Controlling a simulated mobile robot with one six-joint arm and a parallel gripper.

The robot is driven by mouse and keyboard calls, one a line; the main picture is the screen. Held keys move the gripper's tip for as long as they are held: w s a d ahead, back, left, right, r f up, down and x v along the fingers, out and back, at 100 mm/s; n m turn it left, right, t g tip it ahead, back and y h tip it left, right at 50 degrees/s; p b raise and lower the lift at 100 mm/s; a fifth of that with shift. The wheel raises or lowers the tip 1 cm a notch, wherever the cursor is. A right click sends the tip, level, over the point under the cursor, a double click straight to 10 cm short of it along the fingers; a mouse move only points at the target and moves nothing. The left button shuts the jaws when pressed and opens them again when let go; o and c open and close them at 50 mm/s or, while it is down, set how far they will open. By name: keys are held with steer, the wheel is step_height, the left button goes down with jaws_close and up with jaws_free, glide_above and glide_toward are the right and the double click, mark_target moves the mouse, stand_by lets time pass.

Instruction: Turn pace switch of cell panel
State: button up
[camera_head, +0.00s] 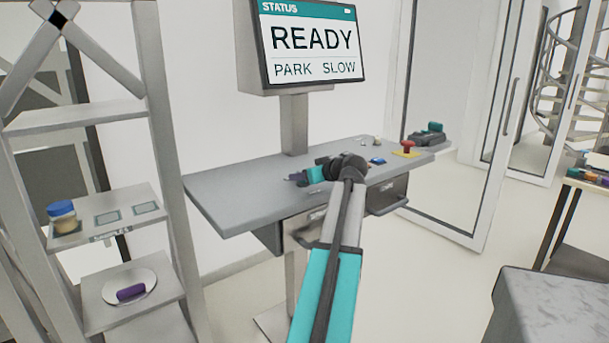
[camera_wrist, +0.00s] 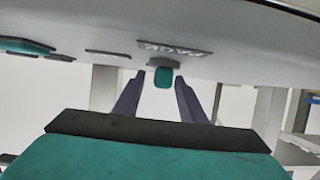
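The cell panel (camera_head: 238,192) is a grey sloped desk on a post in the head view. The pace switch (camera_wrist: 163,76) is a small teal knob on a grey base in the wrist view, by the label PACE. My gripper (camera_wrist: 160,84) is open, its two purple fingers on either side of the knob, with gaps showing on both sides. In the head view my gripper (camera_head: 297,179) is low over the panel's middle, and the switch is hidden there. The status screen (camera_head: 312,40) above reads READY, PARK, SLOW.
A red stop button (camera_head: 408,147) on a yellow base and a blue button (camera_head: 377,161) sit on the panel's right part. A teal-topped device (camera_head: 430,134) stands at its far right end. A shelf rack (camera_head: 100,228) stands at left. The panel's left part is clear.

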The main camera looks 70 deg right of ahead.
steer(key=v, duration=1.3)
steer(key=shift+s+a+r+b, duration=0.15)
steer(key=shift+s+a+b, duration=0.05)
steer(key=shift+s+b, duration=0.15)
